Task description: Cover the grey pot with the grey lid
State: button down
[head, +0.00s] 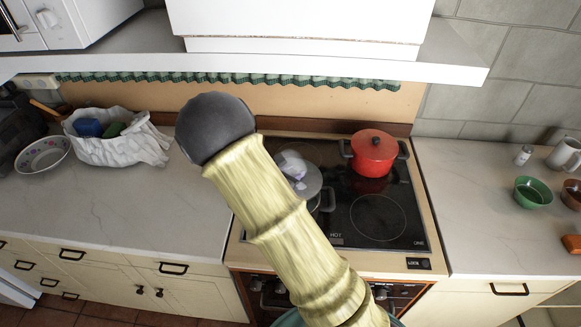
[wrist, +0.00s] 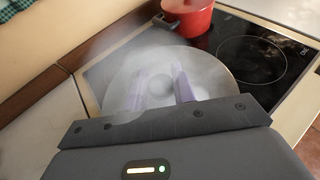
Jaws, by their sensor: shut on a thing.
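The grey lid (head: 311,181) is over the left side of the cooktop, partly hidden behind my arm. In the wrist view the lid (wrist: 208,72) is a pale, see-through-looking disc. My gripper (wrist: 160,84) has its two pale purple fingers on either side of the lid's round knob and is shut on it. In the head view my gripper (head: 292,164) shows just past my arm. A piece of the grey pot (head: 316,203) with a dark handle shows under the lid's right edge. Most of the pot is hidden, so I cannot tell whether the lid touches it.
A red lidded pot (head: 374,154) stands at the back right of the black cooktop (head: 345,205). A white bag (head: 120,146) and a bowl (head: 43,155) are on the left counter. A green bowl (head: 532,193) is on the right counter. A shelf (head: 300,63) overhangs the back.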

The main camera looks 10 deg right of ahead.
jog(key=shift+s, duration=0.2)
jog(key=shift+f+b, duration=2.3)
jog(key=shift+f, duration=0.85)
jog(key=c, duration=1.1)
grip_release()
jog(key=b+v, duration=0.2)
jog(key=v, duration=1.5)
jog(key=shift+s+a+b, duration=0.1)
jog(key=shift+b, duration=0.2)
